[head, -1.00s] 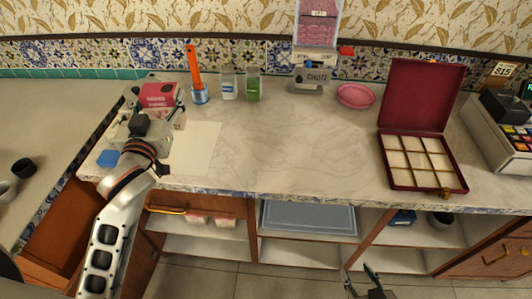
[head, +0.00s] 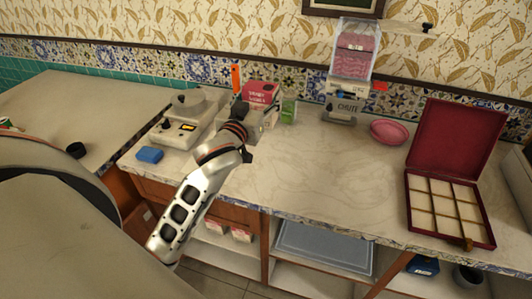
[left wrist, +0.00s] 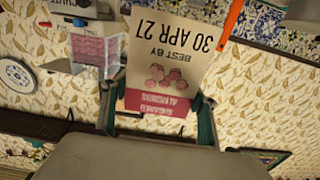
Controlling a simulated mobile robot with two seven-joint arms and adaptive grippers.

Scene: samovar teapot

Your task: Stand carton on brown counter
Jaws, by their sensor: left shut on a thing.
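The carton (head: 262,92) is pink-red on top with pale writing. My left gripper (head: 256,114) is shut on it, and the carton appears raised above the counter. In the left wrist view the same carton (left wrist: 168,62) sits between the fingers, its cream face reading "BEST BY 30 APR 27" upside down. The arm hides its lower part in the head view. The long counter (head: 330,180) has a pale marble top over brown wooden cabinets. My right gripper is not in view.
A scale (head: 185,125) and a blue block (head: 149,154) are left of my left gripper. A candy dispenser (head: 350,70), pink bowl (head: 389,132) and open red case (head: 448,205) stand farther right. The middle counter is clear.

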